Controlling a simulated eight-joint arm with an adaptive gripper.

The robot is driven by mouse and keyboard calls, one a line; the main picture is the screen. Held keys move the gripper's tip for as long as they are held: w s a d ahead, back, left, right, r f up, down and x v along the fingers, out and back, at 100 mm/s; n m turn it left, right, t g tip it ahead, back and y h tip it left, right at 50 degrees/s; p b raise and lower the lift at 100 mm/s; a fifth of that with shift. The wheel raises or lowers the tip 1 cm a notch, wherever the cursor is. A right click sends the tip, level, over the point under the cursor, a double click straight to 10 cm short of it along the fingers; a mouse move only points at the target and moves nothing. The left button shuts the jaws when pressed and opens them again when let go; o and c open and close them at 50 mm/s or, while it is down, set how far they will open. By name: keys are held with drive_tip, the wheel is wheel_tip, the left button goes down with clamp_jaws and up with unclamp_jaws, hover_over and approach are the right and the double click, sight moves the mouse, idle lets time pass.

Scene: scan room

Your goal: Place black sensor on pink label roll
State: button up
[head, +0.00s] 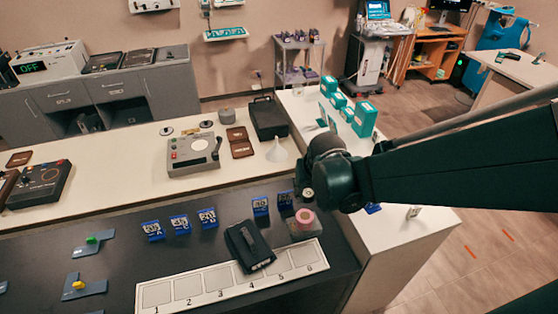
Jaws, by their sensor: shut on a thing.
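My gripper's jaws cannot be made out; the arm's joint hides that area, and anything held there. A flat black device (248,246) lies slanted across the back edge of the strip, left of the roll and apart from my arm. I cannot tell whether it is the black sensor.
The white numbered strip (187,290) lies along the front. Several blue boxes (180,223) stand in a row behind it. Blue-grey brackets with a green piece (92,240) and a yellow piece (78,285) lie left. A grey device (193,151) sits on the white counter behind.

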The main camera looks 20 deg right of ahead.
drive_tip(key=b, duration=0.1)
hover_over(305, 213)
drive_tip(key=s, duration=0.2)
drive_tip(key=shift+w+a+f, duration=0.1)
drive_tip(key=shift+a+f, duration=0.05)
drive_tip(key=shift+f, duration=1.3)
drive_tip(key=shift+a+f, duration=0.1)
drive_tip(key=shift+f, duration=1.35)
drive_tip(key=shift+f, duration=0.15)
drive_tip(key=shift+f+b, duration=0.55)
drive_tip(key=shift+f, duration=1.4)
drive_tip(key=shift+f, duration=0.2)
drive_tip(key=o, duration=0.9)
drive_tip(key=shift+r, duration=0.25)
drive_tip(key=shift+p+v, duration=1.35)
drive_tip(key=shift+v, duration=4.55)
